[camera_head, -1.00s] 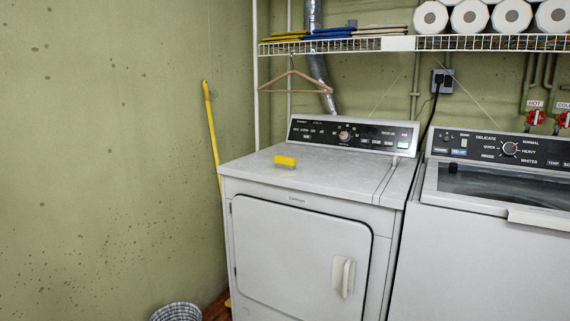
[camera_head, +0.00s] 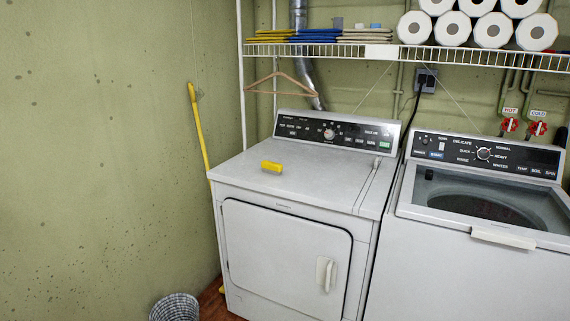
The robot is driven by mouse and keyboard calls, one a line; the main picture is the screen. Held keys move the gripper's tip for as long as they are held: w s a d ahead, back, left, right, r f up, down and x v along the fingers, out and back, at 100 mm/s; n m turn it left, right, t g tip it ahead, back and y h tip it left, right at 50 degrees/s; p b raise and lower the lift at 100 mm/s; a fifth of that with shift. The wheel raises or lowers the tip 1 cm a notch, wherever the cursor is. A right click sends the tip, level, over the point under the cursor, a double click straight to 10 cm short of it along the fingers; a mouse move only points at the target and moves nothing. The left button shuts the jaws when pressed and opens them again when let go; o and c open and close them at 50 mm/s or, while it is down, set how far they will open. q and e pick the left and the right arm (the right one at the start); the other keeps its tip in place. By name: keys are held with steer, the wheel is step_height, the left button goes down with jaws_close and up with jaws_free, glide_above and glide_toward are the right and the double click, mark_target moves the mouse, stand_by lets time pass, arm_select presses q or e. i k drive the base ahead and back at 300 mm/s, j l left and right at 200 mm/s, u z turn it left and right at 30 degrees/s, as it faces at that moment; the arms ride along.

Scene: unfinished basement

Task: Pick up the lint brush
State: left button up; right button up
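A small yellow block-like object (camera_head: 272,167) lies on top of the white dryer (camera_head: 238,170), left of the middle. It may be the lint brush, but it is too small to tell. A thin grey strip with a small knob (camera_head: 376,163) runs along the right side of the dryer top; I cannot tell whether it is a loose object or part of the dryer. Neither of my grippers is in view.
A washer (camera_head: 480,238) stands right of the dryer. Above is a wire shelf (camera_head: 320,50) with paper rolls (camera_head: 493,29) and folded cloths; a hanger (camera_head: 281,82) hangs below. A yellow-handled pole (camera_head: 199,125) and a basket (camera_head: 176,307) are at left.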

mark_target(269, 166)
steer(key=i+j+z, duration=0.15)
steer(key=z, duration=0.35)
steer(key=i+j+z, duration=0.15)
steer(key=j+z, duration=0.55)
steer(key=z, duration=0.3)
steer(key=i, duration=0.05)
